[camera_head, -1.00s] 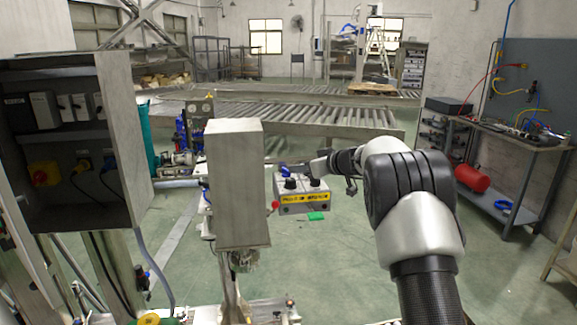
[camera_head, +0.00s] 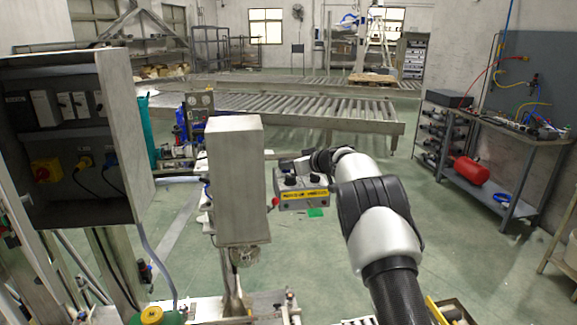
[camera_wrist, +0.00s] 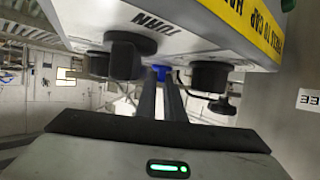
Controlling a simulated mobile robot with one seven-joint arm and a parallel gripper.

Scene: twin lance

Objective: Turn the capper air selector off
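The grey control box (camera_head: 303,203) with a yellow label stands right of the upright grey cabinet in the head view. Its black knobs show in the wrist view, one at left (camera_wrist: 125,55) and one at right (camera_wrist: 210,78). A small blue part (camera_wrist: 160,72), possibly the selector handle, lies between these knobs at my fingertips. My gripper (camera_wrist: 160,85) has its two dark fingers close together with a narrow gap, pointing at the blue part. I cannot tell whether they touch it or grip it. In the head view my gripper (camera_head: 290,166) is at the box's top, with its tips hard to see.
The upright grey cabinet (camera_head: 238,180) stands close left of the box. An open electrical cabinet (camera_head: 70,130) is further left.

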